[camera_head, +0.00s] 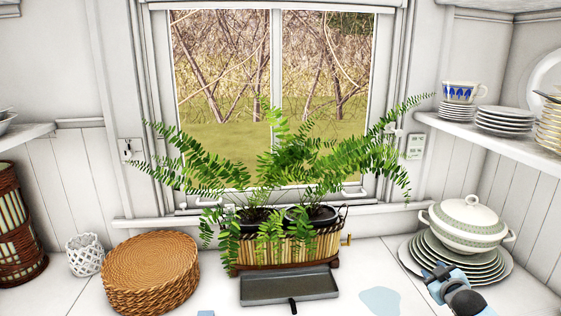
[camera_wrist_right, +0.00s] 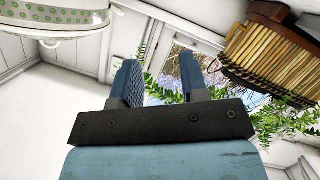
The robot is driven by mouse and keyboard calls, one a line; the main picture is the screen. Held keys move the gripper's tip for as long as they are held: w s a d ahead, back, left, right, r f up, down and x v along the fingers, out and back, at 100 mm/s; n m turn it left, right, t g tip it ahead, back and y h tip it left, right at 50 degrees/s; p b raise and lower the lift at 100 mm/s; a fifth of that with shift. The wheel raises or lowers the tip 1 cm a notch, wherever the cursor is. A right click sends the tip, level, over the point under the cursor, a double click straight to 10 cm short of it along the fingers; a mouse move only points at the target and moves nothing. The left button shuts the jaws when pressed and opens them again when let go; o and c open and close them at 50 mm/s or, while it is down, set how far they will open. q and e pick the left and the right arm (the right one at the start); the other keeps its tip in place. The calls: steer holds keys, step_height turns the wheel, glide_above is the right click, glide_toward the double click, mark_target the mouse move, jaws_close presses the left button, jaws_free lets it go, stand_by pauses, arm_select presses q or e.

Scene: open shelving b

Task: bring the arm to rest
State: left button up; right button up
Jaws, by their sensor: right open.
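My right gripper (camera_head: 436,272) is at the lower right in the head view, in front of the stacked plates. In the right wrist view its two blue fingers (camera_wrist_right: 160,82) stand apart with nothing between them. The white tureen (camera_head: 470,222) with a green band sits on the plate stack (camera_head: 455,259) just behind the gripper. The tureen also shows at the upper left of the right wrist view (camera_wrist_right: 55,22), apart from the fingers. My left gripper is not in either view.
A fern basket (camera_head: 290,250) stands under the window, with a grey tray (camera_head: 290,287) before it. A round wicker basket (camera_head: 150,272) and a white lattice holder (camera_head: 85,255) are at left. A right shelf (camera_head: 490,140) holds plates and cups. The counter between tray and plates is mostly clear.

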steer(key=s+a+f+g+y, duration=0.2)
steer(key=s+a+f, duration=0.7)
steer(key=s+a, duration=0.3)
steer(key=s+a+f+g+y, duration=0.1)
steer(key=s+a+f+y, duration=0.1)
steer(key=s+a+f, duration=0.9)
steer(key=s+a+r+m+g+y, duration=0.1)
steer(key=s+a, duration=0.2)
steer(key=s, duration=0.4)
steer(key=s+a+r+m, duration=0.1)
steer(key=s+a+r, duration=0.15)
steer(key=s, duration=0.35)
step_height(320, 180, up, 11)
steer(key=s+p, duration=0.1)
steer(key=p, duration=1.1)
steer(key=shift+s+f+p, duration=0.2)
steer(key=shift+s+p, duration=0.05)
steer(key=shift+p, duration=0.05)
steer(key=shift+a, duration=0.1)
